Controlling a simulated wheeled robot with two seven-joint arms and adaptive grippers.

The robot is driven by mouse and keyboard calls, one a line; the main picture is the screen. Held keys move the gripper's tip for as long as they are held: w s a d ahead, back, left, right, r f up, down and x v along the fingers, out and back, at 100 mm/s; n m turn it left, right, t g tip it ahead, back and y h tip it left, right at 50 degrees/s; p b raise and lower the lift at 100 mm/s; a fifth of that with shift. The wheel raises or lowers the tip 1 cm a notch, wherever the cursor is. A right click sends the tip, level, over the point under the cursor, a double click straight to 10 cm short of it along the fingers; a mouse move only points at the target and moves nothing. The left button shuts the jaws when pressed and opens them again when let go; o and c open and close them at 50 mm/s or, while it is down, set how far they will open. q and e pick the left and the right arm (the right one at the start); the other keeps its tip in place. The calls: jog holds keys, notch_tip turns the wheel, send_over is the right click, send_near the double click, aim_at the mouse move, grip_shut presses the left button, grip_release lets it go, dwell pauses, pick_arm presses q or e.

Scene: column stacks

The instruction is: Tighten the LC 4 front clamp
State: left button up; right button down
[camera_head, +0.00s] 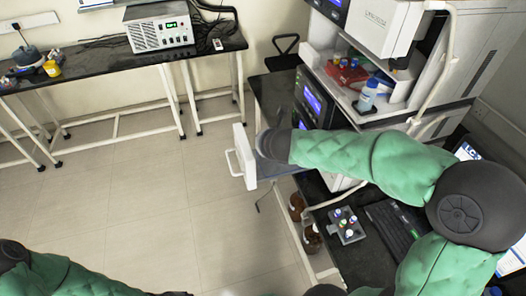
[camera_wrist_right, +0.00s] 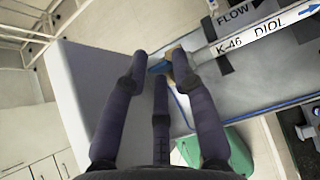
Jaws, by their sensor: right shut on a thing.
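The column is labelled "K-46 DIOL", with a "FLOW" arrow above.
A vial rack (camera_head: 347,226) and brown bottles (camera_head: 311,238) stand on the dark bench below my right arm. A keyboard (camera_head: 395,228) lies beside them. The instrument stack (camera_head: 375,70) is behind. The floor at left (camera_head: 130,200) is clear.

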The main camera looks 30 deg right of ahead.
jog(key=shift+s+f+t+h+b, duration=0.25)
jog(key=shift+t+b, duration=0.6)
jog(key=shift+b, duration=1.8)
jog(key=shift+s+t+h+b, duration=0.35)
jog(key=shift+t+b, duration=0.5)
jog(key=shift+b, duration=1.75)
jog(key=shift+s+f+t+b, duration=0.1)
jog(key=shift+s+t+b, duration=0.25)
jog(key=shift+t+b, duration=0.5)
jog(key=shift+s+a+f+t+b, duration=0.15)
jog(key=shift+s+t+b, duration=0.1)
jog(key=shift+t+b, duration=0.35)
jog(key=shift+s+f+t+h, duration=0.2)
jog(key=shift+t+h, duration=0.2)
jog(key=shift+t, duration=0.25)
jog(key=shift+f+t, duration=0.2)
jog(key=shift+t, duration=0.2)
jog(key=shift+a, duration=0.1)
